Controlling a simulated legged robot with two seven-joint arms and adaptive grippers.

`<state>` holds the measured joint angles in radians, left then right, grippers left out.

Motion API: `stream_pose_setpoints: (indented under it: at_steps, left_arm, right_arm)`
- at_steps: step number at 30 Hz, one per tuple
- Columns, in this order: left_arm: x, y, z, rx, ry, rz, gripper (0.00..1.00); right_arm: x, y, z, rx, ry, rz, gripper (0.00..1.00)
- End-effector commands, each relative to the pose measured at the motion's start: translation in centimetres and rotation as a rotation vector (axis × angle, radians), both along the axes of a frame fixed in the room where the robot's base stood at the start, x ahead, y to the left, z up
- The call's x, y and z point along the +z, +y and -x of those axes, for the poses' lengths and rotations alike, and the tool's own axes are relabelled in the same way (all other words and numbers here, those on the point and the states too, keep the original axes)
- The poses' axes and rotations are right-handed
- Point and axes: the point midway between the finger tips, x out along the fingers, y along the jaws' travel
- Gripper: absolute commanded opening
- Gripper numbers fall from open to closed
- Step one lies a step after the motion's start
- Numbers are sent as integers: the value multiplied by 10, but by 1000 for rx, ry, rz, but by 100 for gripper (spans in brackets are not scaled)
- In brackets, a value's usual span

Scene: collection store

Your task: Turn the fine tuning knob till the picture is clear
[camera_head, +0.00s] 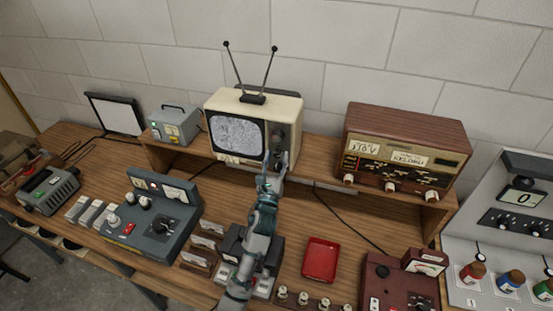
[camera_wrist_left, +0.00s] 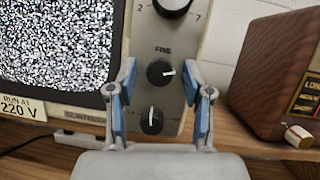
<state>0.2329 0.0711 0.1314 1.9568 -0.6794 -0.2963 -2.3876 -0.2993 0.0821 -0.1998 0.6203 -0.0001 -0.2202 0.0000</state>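The cream television (camera_head: 284,107) stands on the raised wooden shelf, and its screen (camera_head: 237,137) shows grey static. The static fills the screen in the left wrist view (camera_wrist_left: 55,40) too. The black fine tuning knob (camera_wrist_left: 158,73) sits below the label "FINE", with its white mark pointing right. My left gripper (camera_head: 275,172) is at the control panel. In the left wrist view its fingers (camera_wrist_left: 160,80) are apart on either side of the fine knob, with gaps visible. A larger numbered dial (camera_wrist_left: 172,5) is above it and another black knob (camera_wrist_left: 151,120) below. My right gripper is not in view.
A wooden radio (camera_head: 405,150) stands right of the television, and a grey box (camera_head: 175,127) stands left. A "RUN AT 220 V" label (camera_wrist_left: 22,107) is under the screen. A red tray (camera_head: 320,260) and control consoles (camera_head: 150,220) occupy the lower bench. Two antenna rods rise above the television.

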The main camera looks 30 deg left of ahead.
Motion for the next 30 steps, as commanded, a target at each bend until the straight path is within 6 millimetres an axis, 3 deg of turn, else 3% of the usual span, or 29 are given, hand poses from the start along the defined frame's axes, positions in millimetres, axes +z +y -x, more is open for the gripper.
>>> stream_pose_setpoints:
  at_steps: [1,5,17,30]
  left_arm:
    - [0,0,0,0,0,0,33]
    - [0,0,0,0,0,0,0]
    - [0,0,0,0,-11,48,0]
    - [2,-2,0,2,-87,366,0]
  right_arm:
    - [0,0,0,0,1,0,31]
    - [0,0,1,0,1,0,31]
    - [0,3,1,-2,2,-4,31]
    - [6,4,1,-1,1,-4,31]
